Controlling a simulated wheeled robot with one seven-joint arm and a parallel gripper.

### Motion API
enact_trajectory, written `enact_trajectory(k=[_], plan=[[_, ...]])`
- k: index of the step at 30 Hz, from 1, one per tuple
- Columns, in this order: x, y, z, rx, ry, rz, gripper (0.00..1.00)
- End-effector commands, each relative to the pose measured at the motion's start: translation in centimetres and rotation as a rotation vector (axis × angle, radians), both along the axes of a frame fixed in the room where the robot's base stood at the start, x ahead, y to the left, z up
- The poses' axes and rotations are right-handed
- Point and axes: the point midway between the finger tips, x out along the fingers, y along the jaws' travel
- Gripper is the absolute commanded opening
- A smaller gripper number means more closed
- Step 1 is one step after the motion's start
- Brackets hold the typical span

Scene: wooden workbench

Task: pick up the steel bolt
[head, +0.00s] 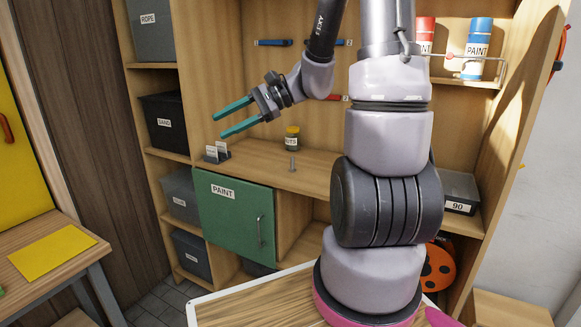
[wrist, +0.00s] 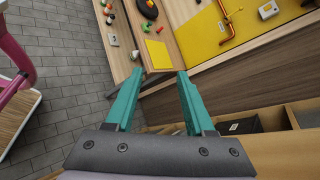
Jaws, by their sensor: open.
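The steel bolt (head: 292,164) is a small grey upright piece on the wooden workbench (head: 265,174) in the head view, near the bench's front edge. My gripper (head: 229,121) has teal fingers, is open and empty, and is above and to the left of the bolt, apart from it. In the wrist view my gripper (wrist: 157,98) shows its two fingers spread with nothing between them. The bolt does not show in the wrist view.
A small jar (head: 292,138) stands behind the bolt. A small labelled holder (head: 217,152) is at the bench's left end. A green PAINT cabinet door (head: 235,222) is below. Paint cans (head: 477,50) stand on a shelf at upper right. A yellow sheet (head: 47,251) lies on the left table.

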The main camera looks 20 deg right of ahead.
Motion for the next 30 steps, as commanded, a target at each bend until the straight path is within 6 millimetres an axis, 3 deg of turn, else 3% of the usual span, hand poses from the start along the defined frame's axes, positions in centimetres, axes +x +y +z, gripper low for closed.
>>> enact_trajectory(k=[5, 9, 13, 18, 21, 25, 30], plan=[[6.8, -3.2, -2.6, 0.328, 0.092, -0.264, 0.54], [11.8, -8.0, -5.8, 0.552, 0.124, -0.525, 0.54], [15.2, -14.1, -10.4, 0.722, 0.141, -0.808, 0.54], [16.6, -21.8, -17.5, 0.858, 0.151, -1.169, 0.54], [16.3, -24.8, -20.7, 0.891, 0.154, -1.320, 0.54], [15.8, -26.7, -22.9, 0.904, 0.155, -1.420, 0.54], [17.0, -27.3, -23.5, 0.908, 0.152, -1.450, 0.54]])
